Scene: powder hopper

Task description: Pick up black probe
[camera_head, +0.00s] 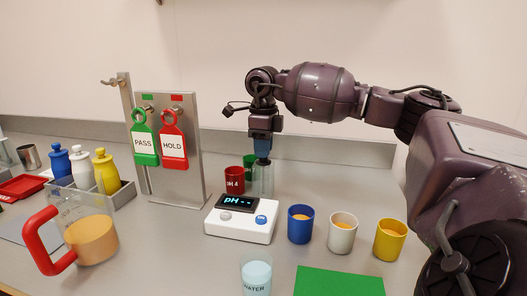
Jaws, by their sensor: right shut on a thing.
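My right gripper (262,148) points straight down behind the pH meter (240,219), with its blue fingers shut. A small dark piece of the black probe (263,161) shows just below the fingers. The probe is at the mouth of a clear upright glass holder (264,182). Most of the probe is hidden by the fingers, and I cannot tell how far it is inside the holder. The white meter has a lit display reading "pH". My left gripper is not in view.
Red (234,180) and green cups stand close by the holder. Blue (301,224), white (342,232) and yellow (390,239) cups stand right of the meter. A water glass (256,274) and green mat (338,282) are in front. The tag stand (188,190) and red-handled jug (91,235) are left.

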